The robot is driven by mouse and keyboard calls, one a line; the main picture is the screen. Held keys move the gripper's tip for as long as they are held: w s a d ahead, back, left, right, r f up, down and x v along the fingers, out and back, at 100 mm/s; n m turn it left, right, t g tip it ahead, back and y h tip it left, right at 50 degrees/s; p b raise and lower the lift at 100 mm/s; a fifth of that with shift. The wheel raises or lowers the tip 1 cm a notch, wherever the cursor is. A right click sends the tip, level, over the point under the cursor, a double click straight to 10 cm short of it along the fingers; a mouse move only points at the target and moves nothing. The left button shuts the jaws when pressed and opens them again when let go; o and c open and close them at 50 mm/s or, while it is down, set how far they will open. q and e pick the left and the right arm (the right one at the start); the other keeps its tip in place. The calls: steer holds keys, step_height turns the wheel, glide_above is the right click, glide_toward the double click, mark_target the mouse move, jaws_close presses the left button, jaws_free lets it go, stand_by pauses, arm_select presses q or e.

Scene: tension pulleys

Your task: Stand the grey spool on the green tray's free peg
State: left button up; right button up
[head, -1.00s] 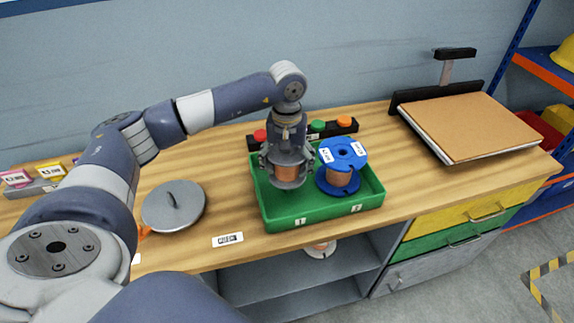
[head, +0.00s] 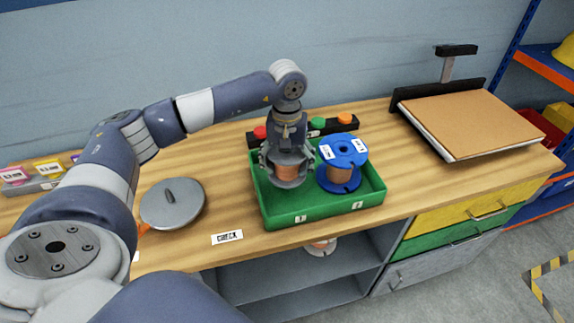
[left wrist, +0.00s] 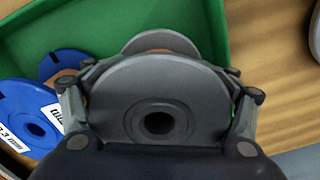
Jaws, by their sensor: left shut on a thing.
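The grey spool (head: 287,172), wound with copper wire, is upright in my left gripper (head: 287,164), which is shut on it. In the left wrist view the spool's grey top flange and centre hole (left wrist: 158,122) show between the fingers. The spool is over the left part of the green tray (head: 309,216), beside the blue spool (head: 341,171). Its lower flange looks at or close to the tray floor; I cannot tell whether it touches. The free peg is hidden under the spool. The blue spool stands upright in the tray's right part and also shows in the left wrist view (left wrist: 28,112). My right gripper is not in view.
A round grey lid (head: 173,204) lies left of the tray. A black bar with coloured buttons (head: 318,124) is behind the tray. A brown board on a clamp stand (head: 470,122) is at the right. A "CHECK" label (head: 227,237) lies in front.

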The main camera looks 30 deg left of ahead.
mark_target(287, 181)
arm_select(q)
steer(key=shift+f, duration=0.15)
steer(key=shift+f+b, duration=1.3)
steer(key=shift+b, duration=0.05)
stand_by(0.7)
steer(key=shift+f, duration=0.1)
steer(key=shift+f+b, duration=0.45)
steer(key=shift+b, duration=0.1)
steer(key=shift+f+b, duration=0.65)
steer(key=shift+f, duration=0.2)
